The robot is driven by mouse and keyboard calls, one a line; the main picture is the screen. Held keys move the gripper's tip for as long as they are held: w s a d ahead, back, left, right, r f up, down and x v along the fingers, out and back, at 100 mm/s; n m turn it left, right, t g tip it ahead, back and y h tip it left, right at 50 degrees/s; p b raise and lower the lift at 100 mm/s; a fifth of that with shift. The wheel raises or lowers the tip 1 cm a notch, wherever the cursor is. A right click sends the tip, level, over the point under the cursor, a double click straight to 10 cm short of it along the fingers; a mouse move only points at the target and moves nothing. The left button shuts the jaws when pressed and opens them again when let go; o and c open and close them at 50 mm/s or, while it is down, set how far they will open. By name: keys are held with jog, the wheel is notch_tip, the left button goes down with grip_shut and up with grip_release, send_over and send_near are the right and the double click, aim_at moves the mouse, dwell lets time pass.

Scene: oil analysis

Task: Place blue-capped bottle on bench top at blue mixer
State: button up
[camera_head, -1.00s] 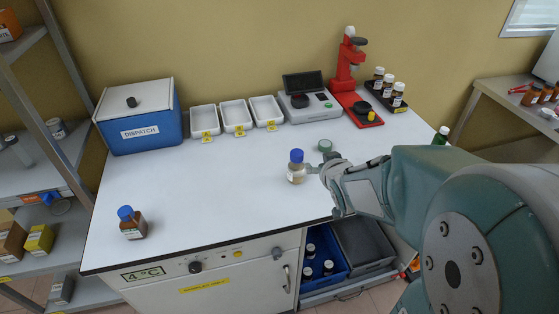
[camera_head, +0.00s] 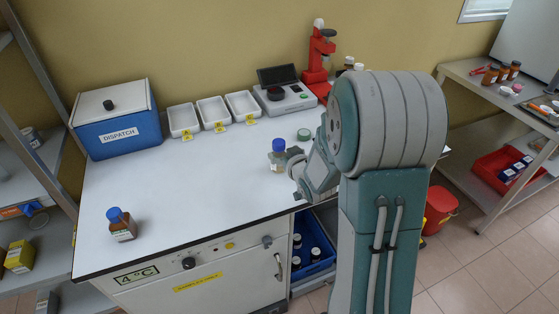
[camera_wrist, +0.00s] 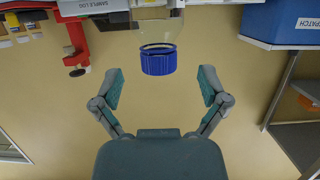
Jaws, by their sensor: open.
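A bottle with a blue cap and pale contents (camera_head: 278,167) stands upright on the white bench top (camera_head: 200,195), towards its right side. My gripper (camera_wrist: 160,72) is open, with one finger on each side of the bottle's line. In the wrist view, which is upside down, the blue cap (camera_wrist: 158,62) lies between and just beyond the fingertips, with a gap on both sides. A second blue-capped bottle (camera_head: 122,230), amber with a label, stands at the bench's front left. I cannot make out a blue mixer in these views.
A blue dispatch box (camera_head: 118,132), white trays (camera_head: 183,120), a balance-like device (camera_head: 285,98) and a red stand (camera_head: 318,60) line the back. A round green-topped item (camera_head: 304,134) is close behind the bottle. The bench's left middle is clear. My arm hides the right end.

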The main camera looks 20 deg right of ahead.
aim_at(280, 143)
jog(key=x, duration=0.4)
jog(key=shift+a+r, duration=0.25)
jog(key=shift+a, duration=0.1)
jog(key=shift+w+d+f, duration=0.1)
jog(key=shift+w+d, duration=0.15)
jog(key=shift+d, duration=0.5)
jog(key=shift+a, duration=0.35)
grip_shut()
jog(key=shift+a, duration=0.2)
jog(key=shift+d, duration=0.3)
jog(key=shift+r, duration=0.35)
jog(key=r, duration=0.3)
jog(key=shift+s+r, duration=0.3)
jog(key=shift+s, duration=0.05)
jog(key=s+r, duration=0.9)
jog(key=s, duration=0.4)
jog(key=shift+s, duration=0.2)
